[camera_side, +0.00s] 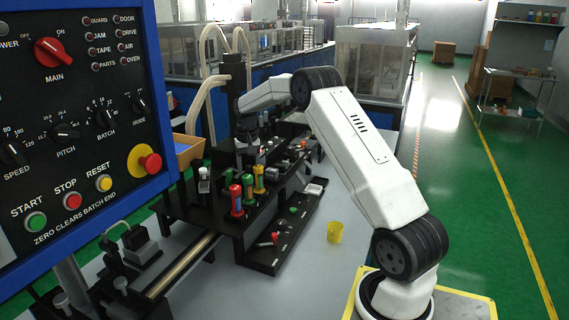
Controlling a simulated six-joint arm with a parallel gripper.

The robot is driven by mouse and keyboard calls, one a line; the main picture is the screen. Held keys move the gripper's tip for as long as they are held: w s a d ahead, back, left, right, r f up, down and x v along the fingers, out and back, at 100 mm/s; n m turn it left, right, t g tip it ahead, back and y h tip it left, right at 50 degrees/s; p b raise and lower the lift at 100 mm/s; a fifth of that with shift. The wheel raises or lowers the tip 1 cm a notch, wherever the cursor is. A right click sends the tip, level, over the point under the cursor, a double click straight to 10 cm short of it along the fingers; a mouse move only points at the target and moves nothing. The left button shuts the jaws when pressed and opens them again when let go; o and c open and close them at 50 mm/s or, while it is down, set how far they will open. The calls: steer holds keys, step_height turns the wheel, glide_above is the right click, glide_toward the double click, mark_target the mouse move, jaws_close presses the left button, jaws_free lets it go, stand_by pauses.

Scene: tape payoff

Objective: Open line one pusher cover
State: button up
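My gripper (243,162) points down over the back of the black machine bench (225,243), behind the coloured cylinders. It is small and dark against dark parts, so I cannot tell whether its fingers are open or shut, or whether they touch anything. I cannot pick out the line one pusher cover for certain among the dark parts around the gripper.
A control panel (75,120) with knobs and buttons fills the left. A black tray (285,240) holds small red and green parts at the bench's front.

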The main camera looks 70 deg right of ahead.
jaws_close()
stand_by(1.2)
